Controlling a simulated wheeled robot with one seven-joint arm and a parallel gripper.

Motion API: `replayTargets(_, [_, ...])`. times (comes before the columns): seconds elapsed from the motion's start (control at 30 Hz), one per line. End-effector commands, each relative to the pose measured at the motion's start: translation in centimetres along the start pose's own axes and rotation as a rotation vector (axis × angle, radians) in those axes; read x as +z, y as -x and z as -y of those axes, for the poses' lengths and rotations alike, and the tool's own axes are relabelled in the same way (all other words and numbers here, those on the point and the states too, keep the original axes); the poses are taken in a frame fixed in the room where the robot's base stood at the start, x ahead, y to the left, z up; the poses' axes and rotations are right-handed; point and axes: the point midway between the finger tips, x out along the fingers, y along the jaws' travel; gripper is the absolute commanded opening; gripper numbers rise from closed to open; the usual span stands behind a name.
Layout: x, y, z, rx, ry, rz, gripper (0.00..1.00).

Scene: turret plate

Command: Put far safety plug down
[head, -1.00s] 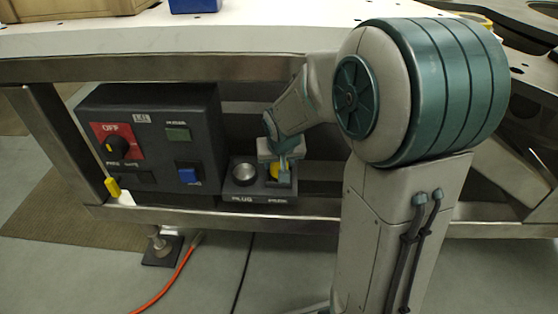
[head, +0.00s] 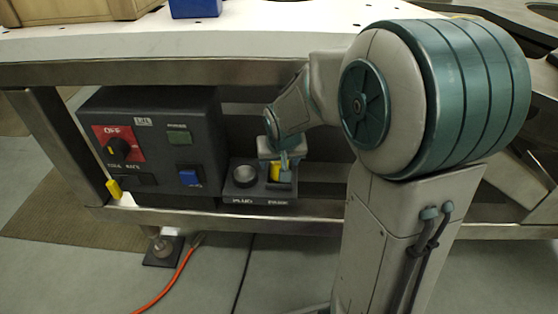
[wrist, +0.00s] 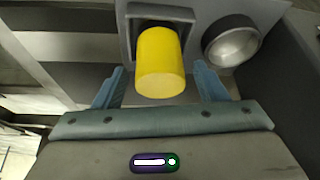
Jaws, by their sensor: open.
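The yellow safety plug (head: 275,172) stands in the square park holder (head: 281,186) on the right of the small dark box under the table. It also shows in the wrist view (wrist: 160,65), its lower part within the square recess. My gripper (head: 284,163) is at the plug in the head view. In the wrist view my gripper (wrist: 160,85) is open, with one finger on each side of the plug and a gap on both sides. The round metal plug socket (head: 243,173) beside the holder is empty; it also shows in the wrist view (wrist: 231,42).
A dark control box (head: 155,145) with a red OFF switch panel and buttons stands left of the plug box. A small yellow piece (head: 114,188) sits at its lower left. The steel table rail (head: 180,72) runs above. An orange cable (head: 172,280) lies on the floor.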

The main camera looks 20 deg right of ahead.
Motion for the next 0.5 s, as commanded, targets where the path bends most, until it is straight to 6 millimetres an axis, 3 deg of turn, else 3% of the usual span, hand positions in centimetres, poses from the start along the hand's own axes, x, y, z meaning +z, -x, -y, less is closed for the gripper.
replayTargets(0.03, [-0.3, 1.8, 0.0, 0.0, -0.001, -0.004, 0.66])
replayTargets(0.2, [-0.3, 5.6, 0.0, 0.0, -0.001, -0.005, 0.66])
replayTargets(0.5, [-0.1, 9.6, 0.0, 0.0, 0.001, -0.001, 0.66])
